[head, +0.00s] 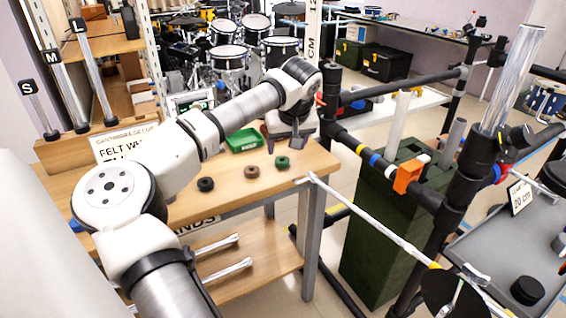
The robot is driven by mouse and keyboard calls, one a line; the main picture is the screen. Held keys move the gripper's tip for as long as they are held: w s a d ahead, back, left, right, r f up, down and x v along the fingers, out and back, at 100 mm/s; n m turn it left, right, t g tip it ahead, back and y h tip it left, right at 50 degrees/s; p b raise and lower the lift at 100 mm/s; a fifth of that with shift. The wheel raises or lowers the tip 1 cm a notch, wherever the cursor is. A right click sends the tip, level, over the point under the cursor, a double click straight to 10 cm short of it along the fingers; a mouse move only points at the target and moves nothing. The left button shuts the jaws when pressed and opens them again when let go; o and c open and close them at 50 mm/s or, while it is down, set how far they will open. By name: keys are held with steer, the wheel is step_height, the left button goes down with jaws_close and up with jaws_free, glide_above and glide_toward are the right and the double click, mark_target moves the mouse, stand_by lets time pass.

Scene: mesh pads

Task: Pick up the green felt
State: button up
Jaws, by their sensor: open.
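The green felt (282,162) is a small dark green ring lying on the wooden table (225,205), near its right edge. My gripper (282,140) points down from the end of my arm, just above and behind the green felt in the picture. Its dark fingers are apart, with nothing seen between them. A gap shows between the fingers and the felt; the exact height is hard to tell.
A brown ring (251,172) and a black ring (205,184) lie left of the green felt. A green tray (243,140) stands behind them. A black pipe frame (400,88) with an orange clip (407,176) stands right of the table.

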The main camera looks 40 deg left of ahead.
mark_target(283, 160)
steer(key=shift+x, duration=2.85)
steer(key=shift+s+a, duration=0.1)
steer(key=c, duration=1.1)
